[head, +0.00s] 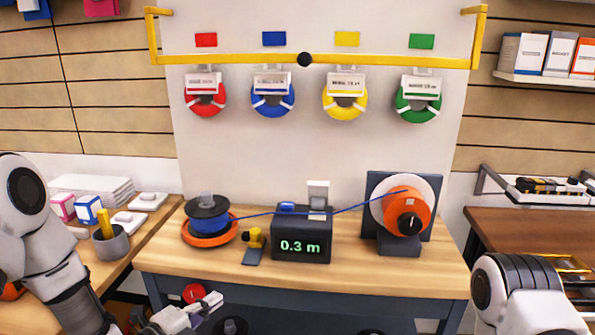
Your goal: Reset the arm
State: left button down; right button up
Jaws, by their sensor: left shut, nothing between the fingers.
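My left arm comes in from the left edge, and its gripper (208,303) shows low in the picture, in front of the bench's front edge. Its fingers are together and hold nothing. It is apart from the things on the bench. My right arm (520,300) shows only as white and dark links at the lower right corner; its gripper is out of the picture.
On the wooden bench (350,275) stand a blue spool (207,225), a meter reading 0.3 m (300,245) and an orange reel (405,215), joined by a blue line. Coloured coils hang above. A side counter with a grey cup (110,245) is at left.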

pick_arm(q)
jog(key=s+d+f+n+g+y+p, duration=0.1)
jog(key=s+f+n+g+y+p, duration=0.5)
jog(key=s+f, duration=1)
jog(key=s+a+f+n+g, duration=0.2)
jog(key=s+n+g, duration=0.2)
jog(key=s+n, duration=0.3)
jog(key=s+a+f+n+g+y, duration=0.1)
jog(key=s+a+f+n+g, duration=0.1)
jog(key=s+n+g, duration=0.2)
jog(key=s+n, duration=0.3)
jog(key=n, duration=0.3)
jog(key=shift+a+n+g, duration=0.25)
jog(key=shift+n+g, duration=0.05)
pick_arm(e)
notch_tip(320, 180, up, 8)
jog(key=shift+f, duration=0.2)
